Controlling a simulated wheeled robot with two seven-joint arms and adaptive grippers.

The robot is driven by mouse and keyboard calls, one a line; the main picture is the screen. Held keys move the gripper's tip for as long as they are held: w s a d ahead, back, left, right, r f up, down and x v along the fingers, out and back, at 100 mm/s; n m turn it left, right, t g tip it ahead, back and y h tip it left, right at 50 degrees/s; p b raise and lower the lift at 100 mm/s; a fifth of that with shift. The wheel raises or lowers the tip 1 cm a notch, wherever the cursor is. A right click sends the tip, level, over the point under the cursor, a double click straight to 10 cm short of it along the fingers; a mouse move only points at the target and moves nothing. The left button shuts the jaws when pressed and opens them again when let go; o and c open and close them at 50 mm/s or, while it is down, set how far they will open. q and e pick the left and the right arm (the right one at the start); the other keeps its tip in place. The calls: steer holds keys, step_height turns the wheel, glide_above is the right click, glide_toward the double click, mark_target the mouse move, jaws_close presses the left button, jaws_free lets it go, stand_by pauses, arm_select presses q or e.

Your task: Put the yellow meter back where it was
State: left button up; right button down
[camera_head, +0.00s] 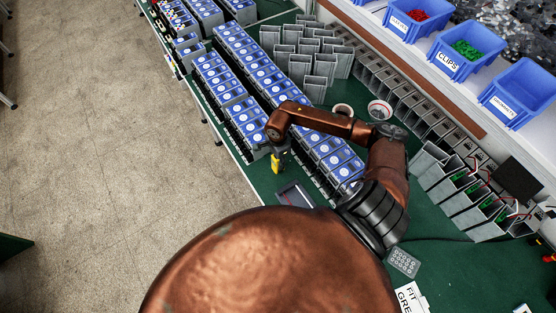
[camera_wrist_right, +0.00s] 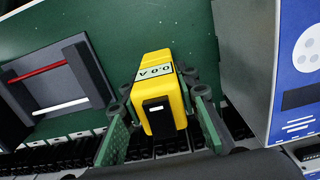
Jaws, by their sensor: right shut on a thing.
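The yellow meter (camera_head: 277,164) is in my right gripper (camera_head: 279,153) in the head view, near the front edge of the green bench and left of the row of blue-topped units. In the right wrist view the meter (camera_wrist_right: 153,115), with a pale display, sits between both fingers of the gripper (camera_wrist_right: 162,91), which is shut on it. Green bench surface shows behind the meter; whether it touches the bench is unclear. A dark grey frame (camera_head: 294,195) lies close by; in the wrist view the frame (camera_wrist_right: 20,91) holds a red and a white bar. My left gripper is not in view.
Rows of blue-topped units (camera_head: 335,162) stand right beside my right gripper; one unit (camera_wrist_right: 298,65) is close in the wrist view. Grey open housings (camera_head: 315,88) stand farther back. Blue bins (camera_head: 466,52) sit on the shelf. Bare green bench (camera_head: 262,179) shows around the frame.

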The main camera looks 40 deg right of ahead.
steer(key=shift+f, duration=0.2)
steer(key=c, duration=1.5)
jaws_free()
steer(key=shift+r, duration=0.1)
steer(key=shift+r, duration=0.2)
step_height(320, 180, up, 10)
steer(key=b, duration=0.3)
steer(key=shift+r, duration=0.9)
